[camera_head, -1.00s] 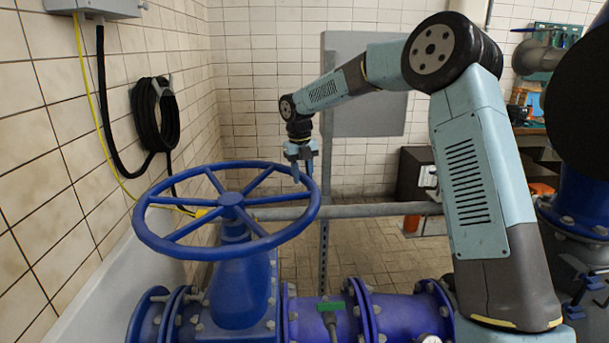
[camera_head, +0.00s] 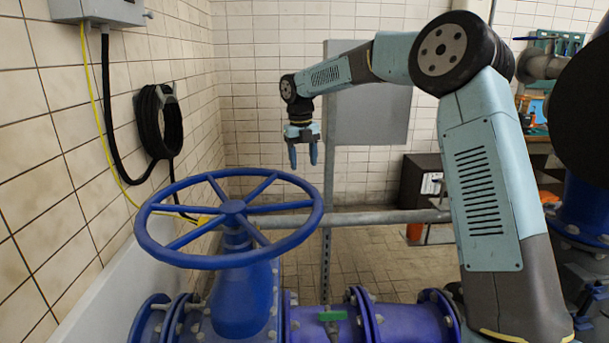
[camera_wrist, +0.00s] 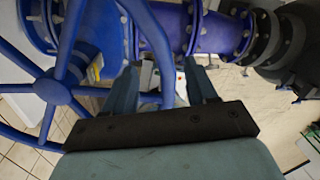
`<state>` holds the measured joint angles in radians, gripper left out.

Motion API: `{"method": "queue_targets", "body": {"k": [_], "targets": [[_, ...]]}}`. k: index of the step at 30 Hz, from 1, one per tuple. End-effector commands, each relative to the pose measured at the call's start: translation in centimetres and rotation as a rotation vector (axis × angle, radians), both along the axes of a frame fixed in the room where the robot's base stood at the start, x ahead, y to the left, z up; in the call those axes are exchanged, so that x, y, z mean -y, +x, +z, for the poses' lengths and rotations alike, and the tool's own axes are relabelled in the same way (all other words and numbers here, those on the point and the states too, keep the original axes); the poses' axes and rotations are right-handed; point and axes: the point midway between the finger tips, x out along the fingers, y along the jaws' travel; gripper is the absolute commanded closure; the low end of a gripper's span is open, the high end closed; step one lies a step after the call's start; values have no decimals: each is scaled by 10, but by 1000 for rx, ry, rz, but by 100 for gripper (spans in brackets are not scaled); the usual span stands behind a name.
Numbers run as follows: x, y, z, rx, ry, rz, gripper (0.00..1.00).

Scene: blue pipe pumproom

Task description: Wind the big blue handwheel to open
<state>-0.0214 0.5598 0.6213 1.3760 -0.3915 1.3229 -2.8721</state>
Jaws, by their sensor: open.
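The big blue handwheel (camera_head: 233,208) lies nearly flat on top of a blue valve body (camera_head: 240,295) in the head view. It has several spokes and a round rim. My gripper (camera_head: 303,164) points down just above the far right part of the rim. Its two fingers are spread and empty. In the wrist view, the handwheel (camera_wrist: 52,91) fills the left side, and its rim curves down through the space between the open fingers of my gripper (camera_wrist: 163,80). The rim appears lower than the fingertips; I cannot tell the exact gap.
A grey horizontal pipe (camera_head: 385,217) runs behind the wheel. A grey panel (camera_head: 368,120) stands behind my arm. A black coiled hose (camera_head: 160,125) hangs on the left tiled wall. Blue flanged pipe (camera_head: 400,320) extends right from the valve.

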Motion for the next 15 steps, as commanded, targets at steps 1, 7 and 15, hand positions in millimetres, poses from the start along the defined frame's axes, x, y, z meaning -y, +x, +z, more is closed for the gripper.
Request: {"method": "queue_targets", "body": {"k": [1, 7, 15], "targets": [[-1, 0, 11, 2, 1, 0, 43], [-2, 0, 43, 2, 0, -1, 43], [-3, -1, 61, 1, -1, -1, 43]]}}
